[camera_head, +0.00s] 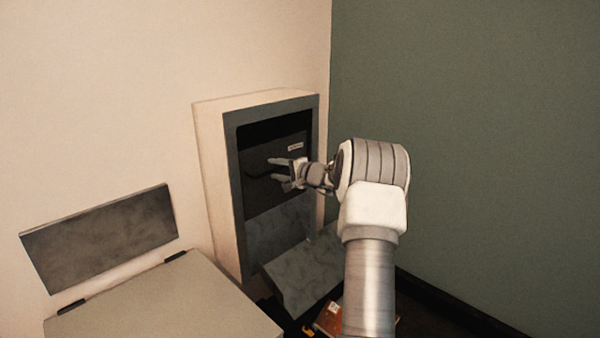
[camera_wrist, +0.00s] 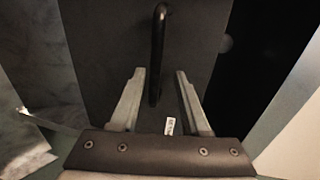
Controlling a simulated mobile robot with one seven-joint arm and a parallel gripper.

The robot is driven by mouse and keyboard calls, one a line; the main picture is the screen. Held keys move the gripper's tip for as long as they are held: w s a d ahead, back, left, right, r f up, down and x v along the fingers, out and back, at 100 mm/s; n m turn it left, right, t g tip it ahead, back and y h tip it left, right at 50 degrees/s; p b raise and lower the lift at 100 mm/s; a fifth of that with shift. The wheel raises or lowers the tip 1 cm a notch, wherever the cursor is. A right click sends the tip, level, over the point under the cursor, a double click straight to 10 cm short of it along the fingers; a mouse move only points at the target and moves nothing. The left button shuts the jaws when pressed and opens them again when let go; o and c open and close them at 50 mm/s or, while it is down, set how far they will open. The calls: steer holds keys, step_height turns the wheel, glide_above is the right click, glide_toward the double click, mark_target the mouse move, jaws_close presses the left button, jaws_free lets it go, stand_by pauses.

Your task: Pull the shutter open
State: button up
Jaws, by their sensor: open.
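The shutter (camera_head: 258,190) is a dark panel set in the framed opening of a wall-mounted cabinet (camera_head: 238,235). It also shows in the wrist view (camera_wrist: 110,50), with a black bar handle (camera_wrist: 160,45) and a small white label (camera_wrist: 169,126). My gripper (camera_head: 275,170) is in front of the shutter, near the handle. In the wrist view its fingers (camera_wrist: 158,75) are open, one on each side of the handle's end. I cannot tell whether they touch it. In the head view my gripper hides most of the handle.
A grey marbled chute (camera_head: 305,275) slopes out below the opening. A brown box (camera_head: 328,318) lies on the floor beneath it. A green wall (camera_head: 470,130) closes the right side.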

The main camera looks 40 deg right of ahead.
steer(key=p+v, duration=0.1)
steer(key=v, duration=1.4)
steer(key=shift+s, duration=0.4)
steer(key=shift+r, duration=0.1)
